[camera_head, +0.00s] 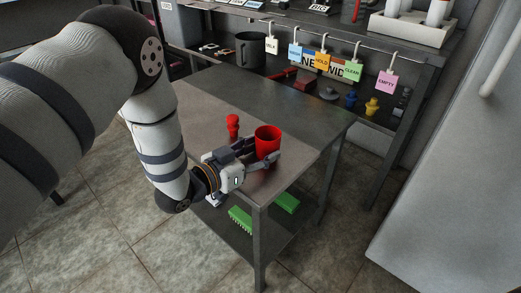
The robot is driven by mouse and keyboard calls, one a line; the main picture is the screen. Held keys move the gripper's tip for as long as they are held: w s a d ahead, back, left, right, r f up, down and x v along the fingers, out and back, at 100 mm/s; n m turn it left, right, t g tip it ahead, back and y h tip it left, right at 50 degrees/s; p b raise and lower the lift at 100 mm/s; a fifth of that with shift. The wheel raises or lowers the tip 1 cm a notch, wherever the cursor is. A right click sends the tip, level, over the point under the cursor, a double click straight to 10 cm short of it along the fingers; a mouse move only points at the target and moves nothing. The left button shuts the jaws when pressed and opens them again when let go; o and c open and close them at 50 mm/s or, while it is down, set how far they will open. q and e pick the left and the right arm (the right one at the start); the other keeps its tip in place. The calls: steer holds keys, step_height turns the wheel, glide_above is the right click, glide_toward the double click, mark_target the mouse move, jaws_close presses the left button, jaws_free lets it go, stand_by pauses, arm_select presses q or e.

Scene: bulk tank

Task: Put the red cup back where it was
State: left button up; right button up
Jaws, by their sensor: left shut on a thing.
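The red cup (267,141) stands upright at the near right part of the table (290,108), or just above its top; I cannot tell whether it touches. My left gripper (268,158) reaches in from the left and is shut on the red cup, with its fingers around the lower part. The gripper hides some of the cup's base. My right gripper is not in view.
A small red object (233,126) stands on the table just left of the cup. Behind is a shelf with a dark jug (250,49), coloured tags, and blue and yellow items (371,106). Green brushes (241,219) lie on the lower shelf. The table's far part is clear.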

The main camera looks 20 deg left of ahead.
arm_select(q)
steer(key=o, duration=1.4)
steer(key=shift+s+a+r, duration=0.15)
steer(key=shift+s+r, duration=0.05)
steer(key=shift+s, duration=0.1)
steer(key=p+v, duration=0.2)
steer(key=v, duration=0.9)
steer(key=s+f+n+g+y, duration=0.4)
steer(key=s+f+g, duration=0.7)
steer(key=s+f, duration=1.15)
steer(key=s+r+g+y, duration=0.1)
steer(key=s+g, duration=0.4)
steer(key=s, duration=0.9)
steer(key=s+d+r+g+y, duration=0.1)
steer(key=s+r+g, duration=0.2)
steer(key=s, duration=1.2)
steer(key=g, duration=0.2)
steer(key=shift+s+d+r+n+g, duration=0.25)
steer(key=shift+s+n+g, duration=0.05)
steer(key=shift+s+n, duration=0.1)
